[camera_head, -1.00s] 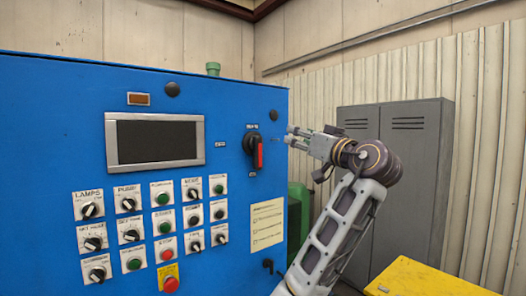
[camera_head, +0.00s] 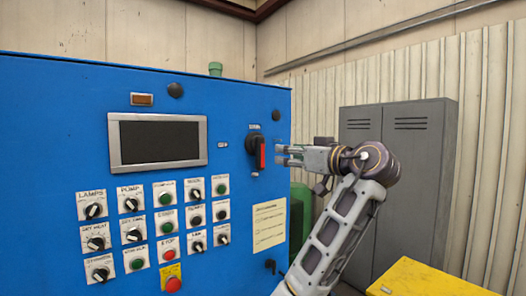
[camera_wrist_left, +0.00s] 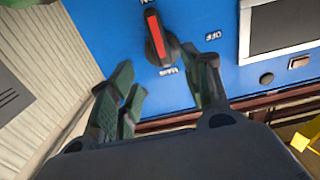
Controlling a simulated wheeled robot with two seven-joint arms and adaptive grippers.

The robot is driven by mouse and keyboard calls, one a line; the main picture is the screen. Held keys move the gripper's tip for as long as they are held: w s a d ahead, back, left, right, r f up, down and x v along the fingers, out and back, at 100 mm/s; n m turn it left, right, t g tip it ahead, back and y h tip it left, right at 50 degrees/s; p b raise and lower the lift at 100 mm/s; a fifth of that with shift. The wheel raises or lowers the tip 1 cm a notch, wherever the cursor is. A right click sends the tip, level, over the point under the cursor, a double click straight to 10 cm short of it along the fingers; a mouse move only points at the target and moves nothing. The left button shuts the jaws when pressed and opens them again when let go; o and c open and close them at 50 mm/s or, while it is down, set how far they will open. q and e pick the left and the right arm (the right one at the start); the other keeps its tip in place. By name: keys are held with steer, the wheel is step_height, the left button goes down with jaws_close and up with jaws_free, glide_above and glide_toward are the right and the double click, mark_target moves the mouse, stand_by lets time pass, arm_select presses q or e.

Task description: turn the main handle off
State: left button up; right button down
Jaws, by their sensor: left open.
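The main handle (camera_head: 258,152) is a black rotary switch with a red bar, near the right edge of the blue cabinet front. It stands upright in the head view. In the wrist view the handle (camera_wrist_left: 155,38) lies between the words ON and MAIN, with OFF off to the right side. My left gripper (camera_head: 281,155) is open and empty, just right of the handle at about its height. In the wrist view its green-padded fingers (camera_wrist_left: 168,76) spread below the handle, apart from it. My right gripper does not show.
The blue cabinet (camera_head: 60,130) carries a dark screen (camera_head: 158,141), several knobs and buttons, and a red emergency button (camera_head: 173,284). Grey lockers (camera_head: 415,175) stand behind my arm. A yellow surface (camera_head: 430,279) lies at lower right.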

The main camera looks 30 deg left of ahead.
mark_target(263, 150)
arm_select(q)
steer(key=p+x, duration=0.3)
steer(key=x, duration=1)
steer(key=shift+a+p, duration=0.2)
steer(key=shift+p, duration=0.15)
jaws_close()
